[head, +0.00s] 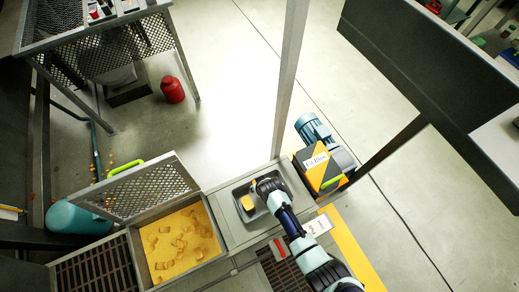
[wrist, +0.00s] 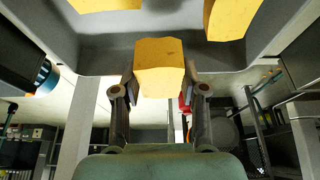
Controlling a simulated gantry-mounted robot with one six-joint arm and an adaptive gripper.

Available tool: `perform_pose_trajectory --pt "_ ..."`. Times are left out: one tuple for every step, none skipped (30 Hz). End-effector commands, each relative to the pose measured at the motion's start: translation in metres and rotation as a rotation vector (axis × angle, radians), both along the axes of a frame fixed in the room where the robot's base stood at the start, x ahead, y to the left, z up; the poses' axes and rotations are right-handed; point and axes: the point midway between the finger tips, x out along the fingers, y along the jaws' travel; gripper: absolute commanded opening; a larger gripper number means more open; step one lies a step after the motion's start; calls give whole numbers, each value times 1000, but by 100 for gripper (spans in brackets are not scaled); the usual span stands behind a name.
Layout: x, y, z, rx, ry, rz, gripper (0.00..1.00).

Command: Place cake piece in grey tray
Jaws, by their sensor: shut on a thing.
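My gripper (wrist: 160,82) is shut on a yellow cake piece (wrist: 160,60), with one finger on each side of it. In the wrist view the grey tray (wrist: 98,55) lies beyond the held piece, near its wall; I cannot tell whether they touch. Two more yellow pieces (wrist: 232,14) and (wrist: 100,4) show at the top edge, within the tray area.
A bin of yellow cake pieces (head: 180,241) is left of the tray, with its mesh lid (head: 135,190) raised and a green handle (head: 126,168). A yellow and black machine (head: 318,168) with a blue motor (head: 312,127) stands to the right. A post (head: 291,80) rises behind the tray.

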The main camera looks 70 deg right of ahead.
Motion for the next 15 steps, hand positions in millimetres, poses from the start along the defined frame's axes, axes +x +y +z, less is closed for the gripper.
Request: perform_pose_trajectory --pt "0 0 -9 0 0 0 8" --pt "0 0 -10 0 0 0 8" --pt "0 0 -10 -1 -1 0 8" --pt "0 0 -10 -1 -1 0 8" --pt "1 0 -10 -1 -1 0 8" --pt "0 0 -10 -1 -1 0 8" --pt "0 0 -12 -1 -1 0 8" --pt "0 0 -16 -1 -1 0 8" --pt "0 0 -23 0 0 0 8" --pt "0 0 -29 1 1 0 8" --pt "0 0 -35 1 1 0 8" --pt "0 0 -44 0 0 0 8" --pt "0 0 -49 0 0 0 8" --pt "0 0 -53 0 0 0 8" --pt "1 -1 -55 -1 -1 0 8"
